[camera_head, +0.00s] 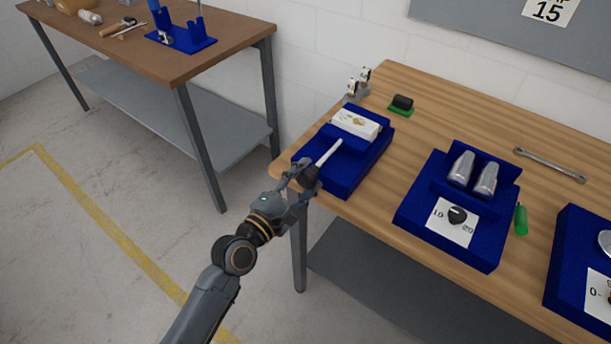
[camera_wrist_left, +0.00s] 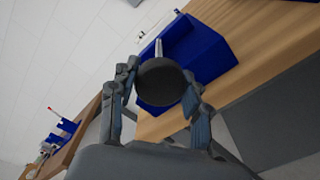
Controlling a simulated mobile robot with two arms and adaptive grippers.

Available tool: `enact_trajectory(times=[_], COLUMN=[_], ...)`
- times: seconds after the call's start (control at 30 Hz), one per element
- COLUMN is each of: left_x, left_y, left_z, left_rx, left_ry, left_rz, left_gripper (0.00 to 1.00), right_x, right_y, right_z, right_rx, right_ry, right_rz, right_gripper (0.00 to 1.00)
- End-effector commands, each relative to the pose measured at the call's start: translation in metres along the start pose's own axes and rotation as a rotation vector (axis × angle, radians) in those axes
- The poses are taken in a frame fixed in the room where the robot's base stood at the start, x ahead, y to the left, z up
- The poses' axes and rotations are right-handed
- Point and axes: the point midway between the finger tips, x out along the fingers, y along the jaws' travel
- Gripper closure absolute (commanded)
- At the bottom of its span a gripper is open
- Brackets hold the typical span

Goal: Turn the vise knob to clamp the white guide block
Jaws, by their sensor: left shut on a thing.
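The blue vise (camera_head: 343,172) stands at the left end of the wooden workbench. The white guide block (camera_head: 355,123) sits in it toward the back, between blue parts; I cannot tell whether it is pressed tight. A pale rod (camera_head: 328,153) runs from the vise toward my left gripper (camera_head: 303,180). In the left wrist view, the round dark knob (camera_wrist_left: 161,81) is between the fingers of my left gripper (camera_wrist_left: 160,95), which is shut on it. My right gripper is not in view.
A blue fixture with two metal cylinders (camera_head: 472,172) and a dial (camera_head: 457,215) stands to the right. A green cylinder (camera_head: 521,219), a wrench (camera_head: 549,164) and a green-based black item (camera_head: 402,103) lie on the workbench (camera_head: 460,105). Another table (camera_head: 105,60) stands at the left.

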Motion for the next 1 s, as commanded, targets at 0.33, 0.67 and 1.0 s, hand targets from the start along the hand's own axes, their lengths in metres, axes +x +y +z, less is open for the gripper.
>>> enact_trajectory(times=[0.33, 0.67, 1.0], left_x=[0.0, 0.0, 0.0], left_y=[0.001, 0.001, 0.001], left_z=[0.001, 0.001, 0.001], left_rx=[0.33, 0.644, 0.966], left_ry=[-0.001, -0.001, -0.002], left_rz=[0.0, -0.001, -0.002], left_gripper=[0.84, 0.84, 0.84], right_x=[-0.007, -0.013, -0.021], right_y=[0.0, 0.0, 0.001], right_z=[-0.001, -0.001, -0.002], right_rx=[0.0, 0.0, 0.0], right_ry=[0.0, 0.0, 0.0], right_rz=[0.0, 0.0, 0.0], right_gripper=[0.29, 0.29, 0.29])
